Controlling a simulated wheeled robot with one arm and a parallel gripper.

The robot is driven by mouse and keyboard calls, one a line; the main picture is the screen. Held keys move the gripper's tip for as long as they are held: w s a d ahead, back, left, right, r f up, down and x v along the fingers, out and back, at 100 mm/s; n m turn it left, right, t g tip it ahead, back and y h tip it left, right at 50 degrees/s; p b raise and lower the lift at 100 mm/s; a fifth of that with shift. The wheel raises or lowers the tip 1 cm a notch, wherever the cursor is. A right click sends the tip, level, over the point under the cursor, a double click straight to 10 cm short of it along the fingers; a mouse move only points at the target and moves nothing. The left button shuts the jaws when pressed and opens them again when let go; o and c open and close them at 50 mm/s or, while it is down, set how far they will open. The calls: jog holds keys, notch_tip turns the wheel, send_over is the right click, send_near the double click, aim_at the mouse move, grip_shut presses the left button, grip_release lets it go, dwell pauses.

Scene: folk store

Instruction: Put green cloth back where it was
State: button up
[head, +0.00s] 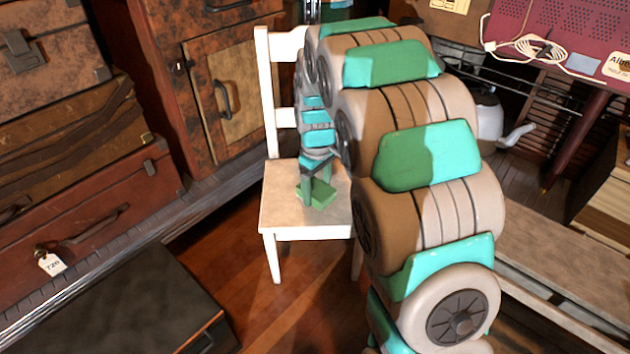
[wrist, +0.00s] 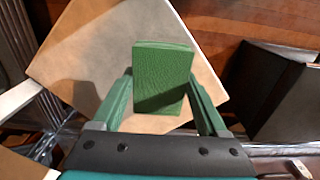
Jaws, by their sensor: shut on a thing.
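The green cloth (wrist: 163,65) looks like a small, flat-sided green block in the wrist view. It is between the two green fingers of my gripper (wrist: 161,98), which is shut on it. In the head view my gripper (head: 315,186) points down over the seat of a white chair (head: 280,215), with the cloth (head: 320,198) at its fingertips. The cloth is at or just above the seat; I cannot tell if it touches.
Stacked suitcases (head: 90,215) stand at the left and a dark case (head: 120,300) lies at the lower left. A wooden cabinet (head: 215,90) is behind the chair. A bench (head: 570,240) and a kettle (head: 488,118) are at the right. My arm hides part of the chair.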

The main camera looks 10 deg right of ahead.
aim_at(315, 181)
jog(key=w, duration=0.4)
jog(key=w+d, duration=0.1)
jog(key=w, duration=0.1)
jog(key=shift+w+f, duration=0.2)
jog(key=shift+f, duration=0.15)
jog(key=shift+w+d+f+b, duration=0.15)
jog(key=shift+w+f+b, duration=0.15)
jog(key=shift+w, duration=0.2)
jog(key=shift+f, duration=1.45)
jog(key=shift+f, duration=0.15)
jog(key=o, duration=1.3)
jog(key=shift+o, duration=0.2)
